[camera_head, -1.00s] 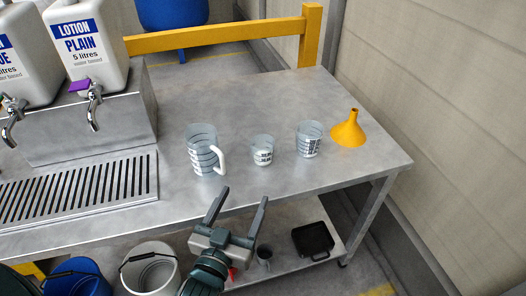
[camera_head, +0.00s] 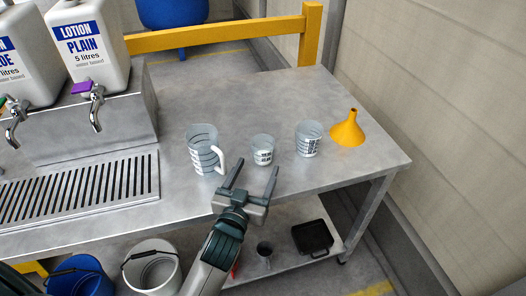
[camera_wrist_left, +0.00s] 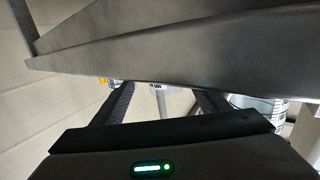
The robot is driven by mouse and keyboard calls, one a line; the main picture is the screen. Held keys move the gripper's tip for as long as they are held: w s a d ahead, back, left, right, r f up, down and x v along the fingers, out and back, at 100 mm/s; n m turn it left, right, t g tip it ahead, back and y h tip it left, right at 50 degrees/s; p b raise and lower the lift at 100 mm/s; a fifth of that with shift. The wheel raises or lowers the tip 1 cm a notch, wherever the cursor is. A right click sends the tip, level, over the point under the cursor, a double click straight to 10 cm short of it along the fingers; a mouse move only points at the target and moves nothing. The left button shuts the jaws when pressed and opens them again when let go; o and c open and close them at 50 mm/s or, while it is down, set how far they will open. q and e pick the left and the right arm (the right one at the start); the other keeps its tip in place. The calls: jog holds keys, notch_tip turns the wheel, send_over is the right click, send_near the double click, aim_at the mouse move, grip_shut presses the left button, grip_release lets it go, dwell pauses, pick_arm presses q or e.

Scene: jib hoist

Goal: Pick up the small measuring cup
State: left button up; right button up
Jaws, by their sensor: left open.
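The small measuring cup (camera_head: 263,148) is clear with a white printed label. It stands upright on the steel table (camera_head: 300,90), between a larger handled measuring jug (camera_head: 203,150) and another clear measuring cup (camera_head: 308,139). My left gripper (camera_head: 258,167) is open and empty, its fingers pointing at the small cup from the table's front edge, apart from it. In the left wrist view, a strip of the small cup (camera_wrist_left: 160,87) shows between the two fingers, with the table edge hiding much of it. My right gripper is not in view.
A yellow funnel (camera_head: 348,130) stands right of the cups. Lotion containers with taps (camera_head: 88,45) and a drip grille (camera_head: 85,190) are at left. Buckets (camera_head: 150,265) and a black tray (camera_head: 312,237) sit below. The table behind the cups is clear.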

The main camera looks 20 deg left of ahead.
aim_at(260, 160)
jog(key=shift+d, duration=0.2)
pick_arm(q)
jog(key=shift+w, duration=0.35)
jog(key=w, duration=0.3)
jog(key=shift+a+f+p, duration=0.2)
jog(key=shift+p, duration=0.2)
jog(key=shift+w, duration=0.65)
jog(key=shift+f, duration=0.1)
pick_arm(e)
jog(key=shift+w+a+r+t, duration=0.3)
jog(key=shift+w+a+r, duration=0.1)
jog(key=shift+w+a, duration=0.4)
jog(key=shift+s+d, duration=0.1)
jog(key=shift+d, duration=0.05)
